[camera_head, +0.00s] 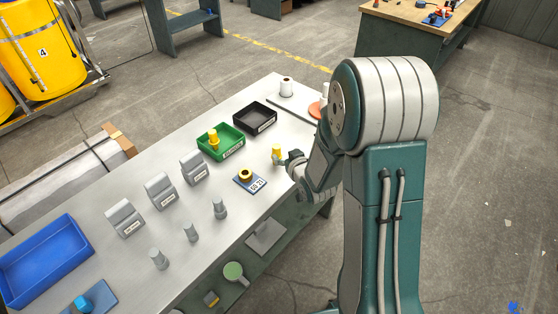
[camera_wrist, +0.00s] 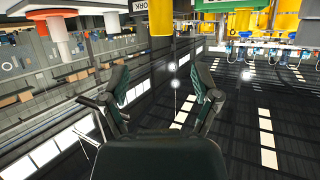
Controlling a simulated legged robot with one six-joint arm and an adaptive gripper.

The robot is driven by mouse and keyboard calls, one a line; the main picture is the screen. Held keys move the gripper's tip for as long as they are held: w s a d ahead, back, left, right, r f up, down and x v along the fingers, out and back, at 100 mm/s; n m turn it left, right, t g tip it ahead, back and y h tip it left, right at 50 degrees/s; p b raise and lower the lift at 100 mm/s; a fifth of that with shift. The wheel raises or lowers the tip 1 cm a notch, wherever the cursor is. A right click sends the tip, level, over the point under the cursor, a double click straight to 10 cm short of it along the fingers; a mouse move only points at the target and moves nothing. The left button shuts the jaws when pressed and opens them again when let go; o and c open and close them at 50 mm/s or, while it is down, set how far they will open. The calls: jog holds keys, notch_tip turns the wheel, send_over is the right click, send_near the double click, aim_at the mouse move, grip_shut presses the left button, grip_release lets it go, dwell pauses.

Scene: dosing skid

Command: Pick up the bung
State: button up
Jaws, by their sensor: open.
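A small yellow bung-like piece (camera_head: 277,151) stands on the bench just left of my gripper (camera_head: 286,160). A yellow cylinder (camera_wrist: 160,17), which looks like the same piece, shows at the top of the wrist view, beyond my fingertips. My gripper (camera_wrist: 160,84) is open there, its two fingers spread with nothing between them. In the head view the fingers are small and partly hidden by my wrist; I cannot tell whether they touch the piece. Another yellow piece (camera_head: 213,139) stands in the green tray (camera_head: 232,152). I cannot tell from labels which is the bung.
A black tray (camera_head: 255,118) and a white spool (camera_head: 286,88) stand farther back. Grey labelled blocks (camera_head: 160,190) and grey pegs (camera_head: 220,209) occupy the nearer bench. A blue tray (camera_head: 45,262) is at left.

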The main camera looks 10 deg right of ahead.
aim_at(277, 147)
jog(key=x, duration=0.2)
jog(key=shift+w+f, duration=0.15)
jog(key=shift+w, duration=0.2)
jog(key=shift+w+a+f, duration=0.25)
jog(key=shift+w+a, duration=0.1)
jog(key=shift+w, duration=0.2)
jog(key=x, duration=0.3)
jog(key=shift+w+a+f, duration=0.15)
jog(key=shift+w+f, duration=0.1)
jog(key=shift+w, duration=0.05)
jog(key=shift+w+f, duration=0.15)
jog(key=shift+w, duration=0.2)
grip_shut()
